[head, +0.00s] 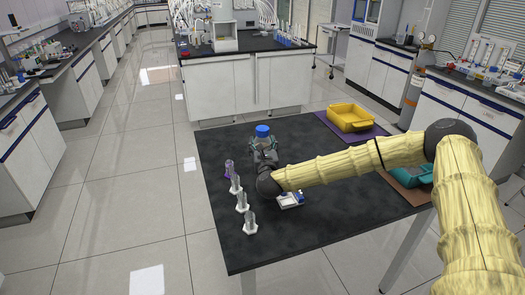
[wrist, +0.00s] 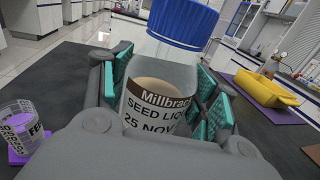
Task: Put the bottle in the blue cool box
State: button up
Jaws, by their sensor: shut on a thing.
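A clear bottle with a blue cap (head: 263,131) is upright near the back left of the dark table. In the wrist view the bottle (wrist: 158,85) shows a label reading "Millbrac…" and "SEED LIQ…", with pale contents. My gripper (head: 264,148) is shut on the bottle, its teal pads on both sides of the body. The bottle's bottom is hidden, so I cannot tell if it touches the table. A teal-blue open box (head: 412,174) stands on a brown mat at the table's right, partly hidden behind my arm.
A yellow box (head: 350,118) stands on a purple mat (head: 325,131) at the back right. Several clear cylinders stand along the left, one with a purple base (head: 229,170). A small white-and-blue device (head: 290,200) sits below my arm.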

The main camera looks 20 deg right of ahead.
jog(key=shift+w+f+p, duration=0.1)
jog(key=shift+f+p, duration=0.7)
jog(key=shift+f, duration=0.9)
jog(key=shift+f, duration=0.15)
jog(key=o, duration=1.3)
